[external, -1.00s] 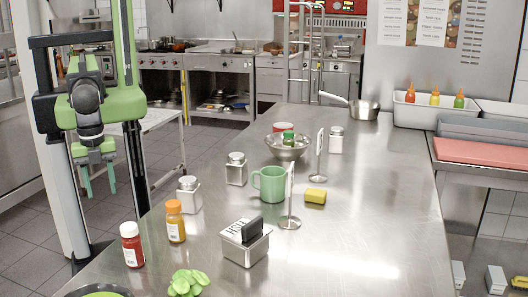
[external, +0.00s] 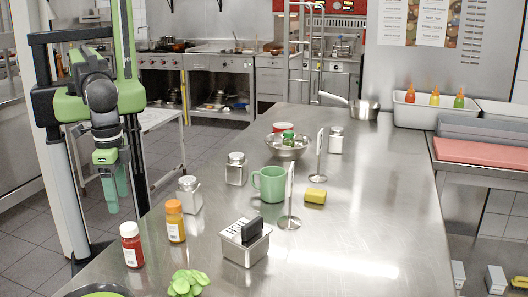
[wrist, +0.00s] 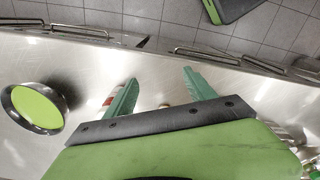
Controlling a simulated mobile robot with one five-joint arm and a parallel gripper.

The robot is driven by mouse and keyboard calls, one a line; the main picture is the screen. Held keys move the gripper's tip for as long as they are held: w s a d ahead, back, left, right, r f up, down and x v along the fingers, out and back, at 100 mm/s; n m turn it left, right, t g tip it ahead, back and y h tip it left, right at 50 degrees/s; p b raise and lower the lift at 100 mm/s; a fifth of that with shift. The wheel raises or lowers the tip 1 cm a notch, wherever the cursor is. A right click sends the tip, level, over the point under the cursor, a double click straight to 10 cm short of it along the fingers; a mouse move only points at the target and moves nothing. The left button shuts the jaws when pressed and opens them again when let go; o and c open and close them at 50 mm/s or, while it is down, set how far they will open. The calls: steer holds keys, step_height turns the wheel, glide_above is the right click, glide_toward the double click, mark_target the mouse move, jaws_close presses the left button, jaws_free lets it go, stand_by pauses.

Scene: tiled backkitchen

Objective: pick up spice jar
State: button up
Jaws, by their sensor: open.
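The task does not say which jar is meant. My gripper (external: 116,204) hangs with its fingers down, left of and above the jars, near the counter's left edge. In the wrist view my gripper (wrist: 160,77) is open with nothing between its two green fingers.
A green-filled pan (wrist: 38,108) is at left in the wrist view. The counter's right side is mostly clear.

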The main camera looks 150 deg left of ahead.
steer(key=w+a+r+n+p, duration=0.4)
steer(key=w+a+r+p, duration=0.25)
steer(key=w+r, duration=0.2)
step_height(320, 180, up, 3)
steer(key=p, duration=0.2)
glide_above(174, 218)
steer(key=s, duration=0.2)
steer(key=f+b, duration=1.2)
steer(key=shift+w+a+f, duration=0.2)
steer(key=shift+w+a, duration=0.1)
steer(key=f+b, duration=0.5)
steer(key=shift+s+d+f, duration=0.15)
steer(key=shift+s+f, duration=0.05)
steer(key=shift+s, duration=0.05)
steer(key=shift+r, duration=0.2)
jaws_close()
